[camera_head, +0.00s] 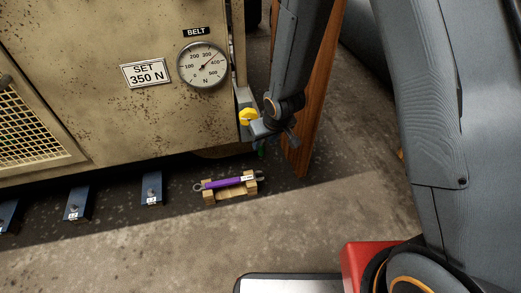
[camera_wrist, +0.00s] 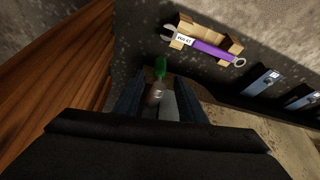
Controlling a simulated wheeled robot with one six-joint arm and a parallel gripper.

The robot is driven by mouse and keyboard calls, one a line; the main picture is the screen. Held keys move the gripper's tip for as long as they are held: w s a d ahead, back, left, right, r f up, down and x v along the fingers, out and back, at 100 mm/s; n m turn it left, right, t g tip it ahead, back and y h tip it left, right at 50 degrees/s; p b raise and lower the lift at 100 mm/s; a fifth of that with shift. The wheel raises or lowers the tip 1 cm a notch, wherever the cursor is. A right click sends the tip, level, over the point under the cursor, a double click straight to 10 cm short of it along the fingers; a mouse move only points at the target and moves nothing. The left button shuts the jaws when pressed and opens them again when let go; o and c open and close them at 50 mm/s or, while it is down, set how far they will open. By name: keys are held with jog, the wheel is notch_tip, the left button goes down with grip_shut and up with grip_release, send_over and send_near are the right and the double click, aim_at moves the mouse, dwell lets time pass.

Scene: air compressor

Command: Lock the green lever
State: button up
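The green lever shows in the wrist view as a green tip (camera_wrist: 160,67) on a greyish shaft. In the head view only a bit of green (camera_head: 261,148) shows, below my gripper, and the rest is hidden. My gripper (camera_wrist: 159,93) points toward the lever, with one dark finger on each side of the shaft and a gap between them. It looks open; I cannot tell whether either finger touches the lever. In the head view my gripper (camera_head: 271,128) is at the compressor's right edge, close to a yellow part (camera_head: 247,116).
The compressor panel (camera_head: 100,75) carries a belt gauge (camera_head: 203,65) and a "SET 350 N" label (camera_head: 146,75). A purple-handled wrench (camera_head: 225,182) rests on a wooden stand (camera_head: 209,198). Several blue blocks (camera_head: 152,190) stand left of it. A wooden post (camera_head: 315,100) is close right of my gripper.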

aim_at(262, 146)
jog(key=b+x, duration=0.3)
jog(key=x, duration=0.3)
jog(key=shift+f, duration=0.3)
jog(key=shift+c, duration=0.2)
jog(key=shift+a, duration=0.1)
grip_shut()
